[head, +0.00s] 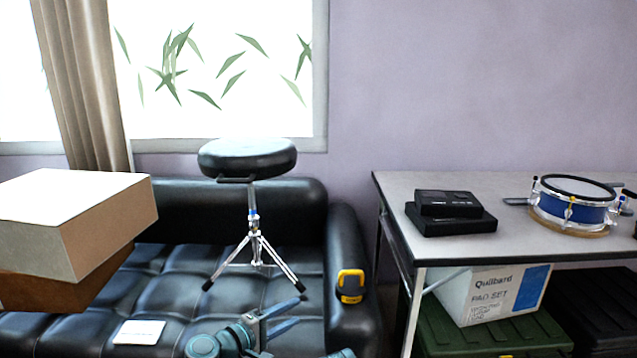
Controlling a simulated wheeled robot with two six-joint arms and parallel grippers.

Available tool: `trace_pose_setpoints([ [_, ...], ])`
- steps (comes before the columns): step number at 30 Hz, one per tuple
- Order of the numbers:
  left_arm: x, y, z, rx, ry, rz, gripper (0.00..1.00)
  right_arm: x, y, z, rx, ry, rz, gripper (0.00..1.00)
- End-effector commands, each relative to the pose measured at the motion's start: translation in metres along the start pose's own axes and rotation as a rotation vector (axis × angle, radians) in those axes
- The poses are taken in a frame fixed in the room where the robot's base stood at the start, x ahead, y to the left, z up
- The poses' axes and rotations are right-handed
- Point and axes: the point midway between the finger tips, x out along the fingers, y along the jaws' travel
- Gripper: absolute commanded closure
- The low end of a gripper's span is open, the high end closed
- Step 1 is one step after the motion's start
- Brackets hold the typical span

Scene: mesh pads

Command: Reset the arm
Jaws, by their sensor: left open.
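My left gripper (299,310) is at the bottom centre of the head view, in front of the black sofa (190,283). Its two blue-grey fingers point right and stand apart, with nothing between them. The teal wrist of my left arm shows at the bottom edge, and the rest of that arm is out of the picture. A small teal piece at the bottom edge, right of the gripper, is too cut off to identify. My right gripper does not show.
A drum stool (247,160) on a tripod stands behind the gripper. Stacked boxes (110,222) are at left, a yellow-black tool (350,286) on the sofa arm. At right, a grey table (400,200) holds black devices (450,212) and a blue drum (572,207); a carton (490,295) sits below.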

Motion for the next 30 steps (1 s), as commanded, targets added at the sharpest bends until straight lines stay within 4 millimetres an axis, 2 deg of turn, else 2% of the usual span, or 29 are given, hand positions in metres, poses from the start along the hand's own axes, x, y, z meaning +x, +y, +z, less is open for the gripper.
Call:
trace_pose_setpoints([
  [11, 0.013, -0.033, 0.041, 0.162, -0.119, -0.171, 0.5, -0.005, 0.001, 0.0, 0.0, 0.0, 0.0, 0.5],
  [14, 0.014, -0.049, 0.055, 0.228, -0.168, -0.244, 0.5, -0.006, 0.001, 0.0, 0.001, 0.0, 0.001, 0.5],
  [20, 0.011, -0.091, 0.09, 0.41, -0.304, -0.45, 0.5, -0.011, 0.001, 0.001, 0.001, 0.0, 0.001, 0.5],
  [25, -0.011, -0.139, 0.118, 0.633, -0.473, -0.724, 0.5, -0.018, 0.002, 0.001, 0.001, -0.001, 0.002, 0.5],
  [27, -0.026, -0.157, 0.124, 0.731, -0.543, -0.853, 0.5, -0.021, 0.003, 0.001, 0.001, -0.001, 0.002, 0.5],
  [30, -0.048, -0.174, 0.126, 0.841, -0.62, -1.016, 0.5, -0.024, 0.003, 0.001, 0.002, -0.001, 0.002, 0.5],
])
